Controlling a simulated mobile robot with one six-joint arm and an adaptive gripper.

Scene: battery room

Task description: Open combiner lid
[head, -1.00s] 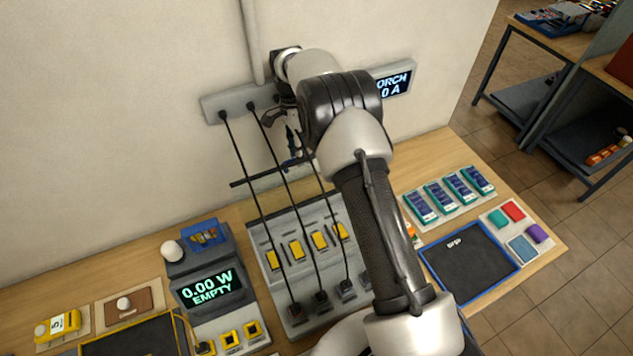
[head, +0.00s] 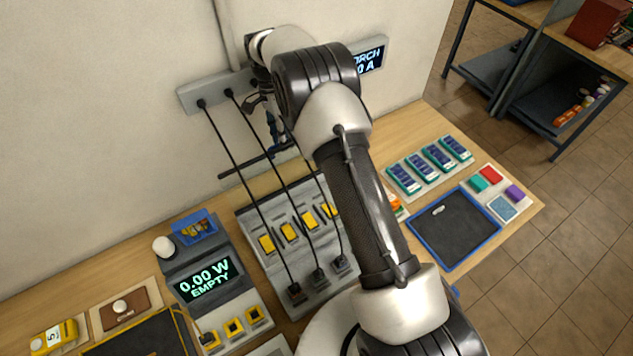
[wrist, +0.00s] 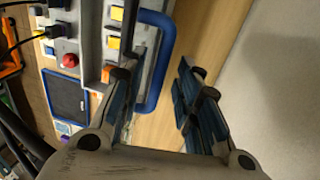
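A grey panel (head: 296,262) with a row of yellow switches and black plugs lies on the bench in the head view, partly behind my arm. I cannot tell for sure which part is the combiner lid. In the wrist view a blue bar handle (wrist: 166,45) runs along the edge of a grey unit with yellow switches. My gripper (wrist: 160,82) is open, its two fingers spread with the bench edge showing between them. In the head view my gripper (head: 276,130) is mostly hidden by the wrist.
Black cables run from a wall strip (head: 190,98) down to the panel. A dark bar (head: 245,163) stands near the wall. A meter (head: 207,281) reads 0.00 W EMPTY. A blue-rimmed tray (head: 455,228) at right is mostly clear. A red button (wrist: 70,60) shows in the wrist view.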

